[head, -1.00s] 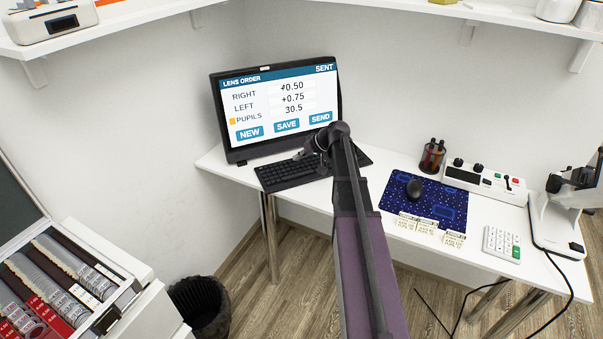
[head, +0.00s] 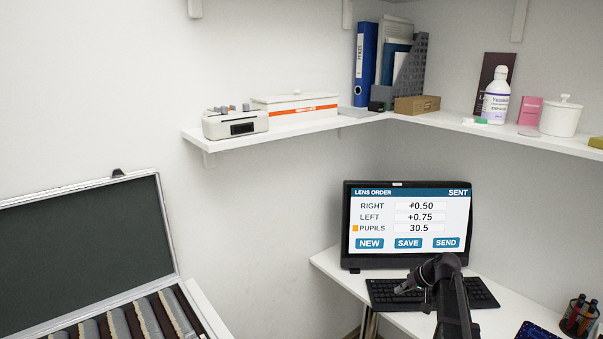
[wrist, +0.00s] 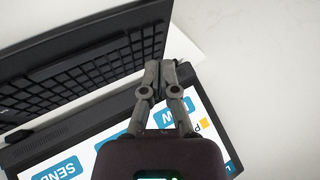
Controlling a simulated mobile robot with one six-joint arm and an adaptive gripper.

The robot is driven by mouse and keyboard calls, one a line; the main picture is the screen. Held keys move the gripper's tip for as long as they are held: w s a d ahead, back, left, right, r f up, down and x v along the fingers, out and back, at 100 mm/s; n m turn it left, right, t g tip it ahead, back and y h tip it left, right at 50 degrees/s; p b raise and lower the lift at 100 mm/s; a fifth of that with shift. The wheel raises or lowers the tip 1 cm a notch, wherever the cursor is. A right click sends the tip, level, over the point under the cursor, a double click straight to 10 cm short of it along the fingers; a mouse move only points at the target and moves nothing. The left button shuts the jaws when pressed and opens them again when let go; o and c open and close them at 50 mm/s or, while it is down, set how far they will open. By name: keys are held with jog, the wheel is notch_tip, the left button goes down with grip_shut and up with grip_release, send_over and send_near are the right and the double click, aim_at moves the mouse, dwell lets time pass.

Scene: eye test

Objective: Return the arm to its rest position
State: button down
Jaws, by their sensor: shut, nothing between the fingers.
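My gripper (head: 405,289) is over the left part of the black keyboard (head: 483,293) in the head view, in front of the monitor. In the wrist view my gripper (wrist: 163,70) is shut with nothing between its fingers. The keyboard (wrist: 85,70) and the monitor (wrist: 75,145) also show there. The monitor screen (head: 410,222) reads LENS ORDER and SENT, with right about +0.50, left +0.75 and pupils 30.5. An orange square marks the pupils line. My arm rises from the bottom edge and hides part of the keyboard.
A white corner shelf (head: 345,122) above holds a grey device (head: 235,124), a white box (head: 295,104), binders, a bottle (head: 497,95) and a lidded jar (head: 561,117). An open lens case (head: 85,250) is at lower left. A pen cup (head: 577,315) stands right on the desk (head: 335,267).

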jog(key=s+a+r+g+h+p, duration=0.2)
jog(key=s+a+p, duration=0.2)
jog(key=s+a, duration=0.3)
jog(key=s+a+r+g+h+p, duration=0.2)
jog(key=s+a, duration=0.6)
jog(key=s, duration=0.6)
jog(key=shift+s+r+g+h+p, duration=0.35)
jog(key=shift+r+h+p, duration=0.4)
jog(key=shift+p, duration=0.45)
jog(key=shift+w, duration=0.15)
